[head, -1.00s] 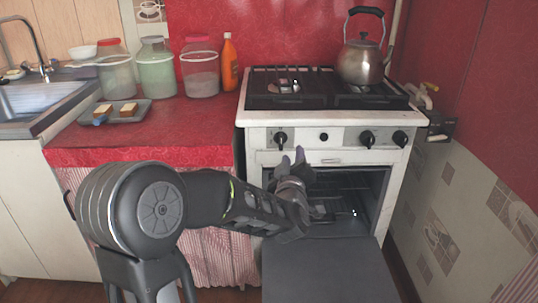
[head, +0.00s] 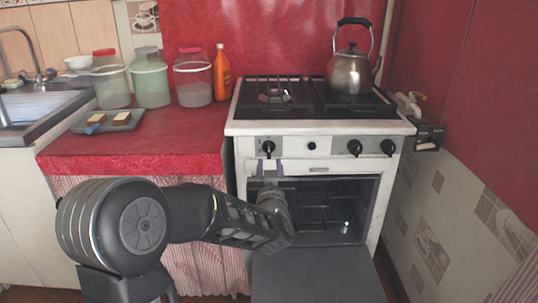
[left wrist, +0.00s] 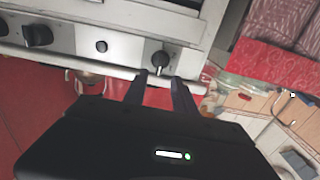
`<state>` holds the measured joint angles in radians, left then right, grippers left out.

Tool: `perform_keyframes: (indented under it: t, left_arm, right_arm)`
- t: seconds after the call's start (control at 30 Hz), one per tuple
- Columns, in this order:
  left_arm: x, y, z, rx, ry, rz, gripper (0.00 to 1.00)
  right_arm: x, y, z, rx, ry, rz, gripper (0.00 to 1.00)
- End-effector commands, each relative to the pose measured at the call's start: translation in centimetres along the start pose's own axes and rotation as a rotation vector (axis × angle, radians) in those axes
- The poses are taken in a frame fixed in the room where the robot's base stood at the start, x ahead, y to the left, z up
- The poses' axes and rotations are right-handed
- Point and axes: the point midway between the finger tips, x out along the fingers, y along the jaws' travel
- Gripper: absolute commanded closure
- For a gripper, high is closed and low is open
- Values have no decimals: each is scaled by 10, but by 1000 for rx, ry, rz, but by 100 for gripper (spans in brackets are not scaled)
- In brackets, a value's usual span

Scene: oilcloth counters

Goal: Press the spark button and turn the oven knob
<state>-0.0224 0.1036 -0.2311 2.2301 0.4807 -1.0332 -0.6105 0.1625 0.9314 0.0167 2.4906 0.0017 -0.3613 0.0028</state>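The white stove's front panel carries a black left knob (head: 268,147), a small round black button (head: 312,145) and two black knobs at the right (head: 355,148) (head: 388,147). My left gripper (head: 267,168) is just below the left knob in the head view. In the left wrist view its fingers (left wrist: 160,78) are apart, with nothing between them, and the left knob (left wrist: 160,58) lies just past the fingertips. The button (left wrist: 101,46) shows to its left. I cannot tell whether the fingers touch the knob. My right gripper is not in view.
The oven door (head: 315,275) hangs open below my left arm, the cavity (head: 330,205) showing racks. A kettle (head: 350,72) stands on the hob. Jars (head: 152,85), an orange bottle (head: 221,75) and a tray (head: 80,125) stand on the red counter. A wall (head: 460,190) bounds the right.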

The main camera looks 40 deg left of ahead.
Motion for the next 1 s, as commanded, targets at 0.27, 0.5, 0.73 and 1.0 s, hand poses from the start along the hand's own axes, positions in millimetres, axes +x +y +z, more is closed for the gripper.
perform_keyframes:
  t: [0.27, 0.5, 0.73, 1.0]
  left_arm:
    - [40, 0, 2, 0, -1, -1, 67]
    - [67, 0, 1, -1, -1, 0, 67]
    - [70, 0, 0, -1, -1, 0, 67]
    - [70, 0, 0, -1, -1, 0, 83]
  right_arm:
    - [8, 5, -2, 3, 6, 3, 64]
    - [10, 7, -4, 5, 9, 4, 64]
    - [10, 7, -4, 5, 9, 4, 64]
    - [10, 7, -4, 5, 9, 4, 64]
